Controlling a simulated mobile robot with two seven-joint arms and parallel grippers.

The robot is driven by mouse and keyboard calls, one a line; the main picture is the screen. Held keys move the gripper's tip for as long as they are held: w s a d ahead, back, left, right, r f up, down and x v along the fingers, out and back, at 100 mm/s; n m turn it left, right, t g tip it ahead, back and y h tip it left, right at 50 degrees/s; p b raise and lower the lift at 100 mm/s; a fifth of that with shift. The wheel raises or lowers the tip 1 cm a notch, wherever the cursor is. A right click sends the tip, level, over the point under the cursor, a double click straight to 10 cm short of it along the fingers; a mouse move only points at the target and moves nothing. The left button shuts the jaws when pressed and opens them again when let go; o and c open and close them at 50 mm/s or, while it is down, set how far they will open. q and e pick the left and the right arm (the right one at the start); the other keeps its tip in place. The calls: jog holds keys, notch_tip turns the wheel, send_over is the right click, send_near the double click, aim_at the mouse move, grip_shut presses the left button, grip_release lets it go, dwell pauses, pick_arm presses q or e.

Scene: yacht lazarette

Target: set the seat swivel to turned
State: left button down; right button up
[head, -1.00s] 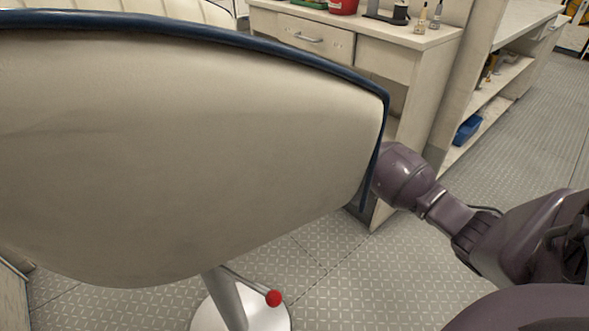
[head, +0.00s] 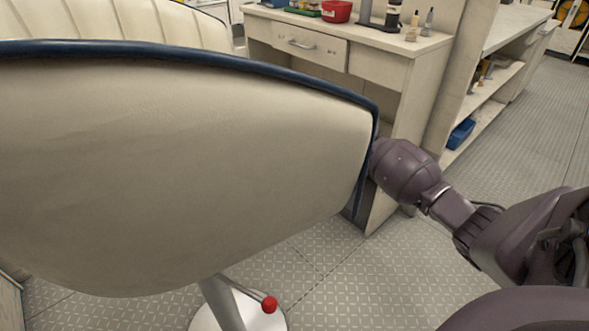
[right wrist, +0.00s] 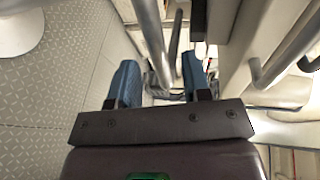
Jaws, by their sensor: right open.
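The seat (head: 190,170) is a large cream shell with dark blue piping, filling the left and middle of the head view. It stands on a metal post (head: 222,300) with a round base. A lever with a red knob (head: 270,305) sticks out beside the post. My right arm reaches to the seat's right edge, and its gripper is hidden behind the seat in the head view. In the right wrist view my right gripper (right wrist: 160,78) has its two blue fingers apart. A metal tube (right wrist: 153,40) runs into the space between them; whether they touch it I cannot tell. My left gripper is not in view.
A cream cabinet with a drawer (head: 297,43) stands close behind the seat's right edge. A red container (head: 336,12) and bottles are on its top. Shelves with a blue bin (head: 460,134) stand further right. Patterned floor (head: 350,280) is open at the front.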

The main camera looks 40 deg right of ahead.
jog(key=v, duration=0.5)
jog(key=shift+s+d+r, duration=0.1)
jog(key=shift+d, duration=0.2)
jog(key=shift+r+p, duration=0.1)
jog(key=shift+p, duration=0.2)
